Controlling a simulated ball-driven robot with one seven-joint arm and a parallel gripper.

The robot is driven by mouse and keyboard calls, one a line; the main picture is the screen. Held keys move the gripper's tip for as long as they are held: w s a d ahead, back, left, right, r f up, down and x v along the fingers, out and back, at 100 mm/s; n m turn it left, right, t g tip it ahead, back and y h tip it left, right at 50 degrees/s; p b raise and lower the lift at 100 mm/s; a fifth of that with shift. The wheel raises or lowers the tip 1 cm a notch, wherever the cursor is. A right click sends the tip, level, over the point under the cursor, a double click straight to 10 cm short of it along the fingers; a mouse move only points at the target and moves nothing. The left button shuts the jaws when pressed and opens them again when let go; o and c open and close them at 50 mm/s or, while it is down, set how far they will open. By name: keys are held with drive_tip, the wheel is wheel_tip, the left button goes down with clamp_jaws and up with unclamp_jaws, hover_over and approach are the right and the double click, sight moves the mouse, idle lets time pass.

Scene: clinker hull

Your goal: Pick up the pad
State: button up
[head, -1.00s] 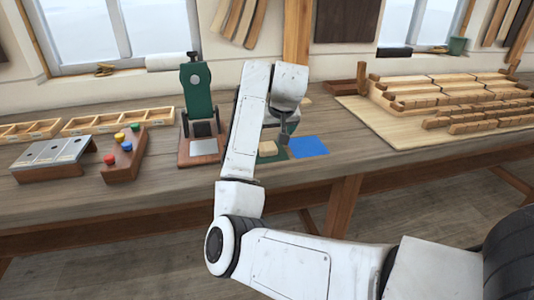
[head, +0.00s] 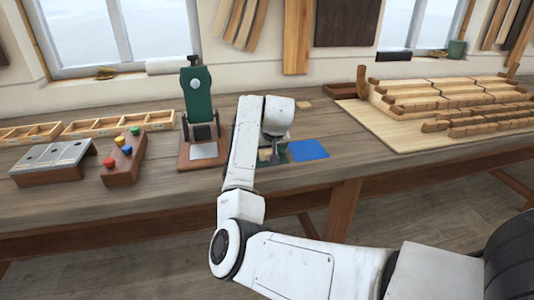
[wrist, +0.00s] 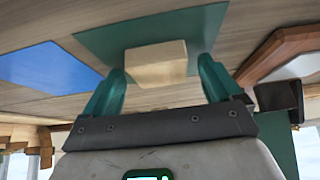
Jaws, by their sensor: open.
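The pad (wrist: 155,68), a pale tan block, lies on a flat green mat (wrist: 100,40) in the wrist view. My gripper (wrist: 161,65) is open, with one green finger towards each side of the pad. The pad is between or just beyond the fingertips; I cannot tell whether either finger touches it. In the head view my gripper (head: 275,150) is low over the green mat, and my arm and hand hide most of the pad there.
A blue mat (head: 309,150) lies right of the gripper. A green press on a wooden base (head: 195,163) stands to the left, near a block with coloured buttons (head: 124,170). Stepped wooden racks (head: 445,92) stand on a pale board at right. Bare bench lies in front of them.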

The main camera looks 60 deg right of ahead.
drive_tip(key=c, duration=1.1)
drive_tip(key=shift+r, duration=0.15)
drive_tip(key=shift+c, duration=0.2)
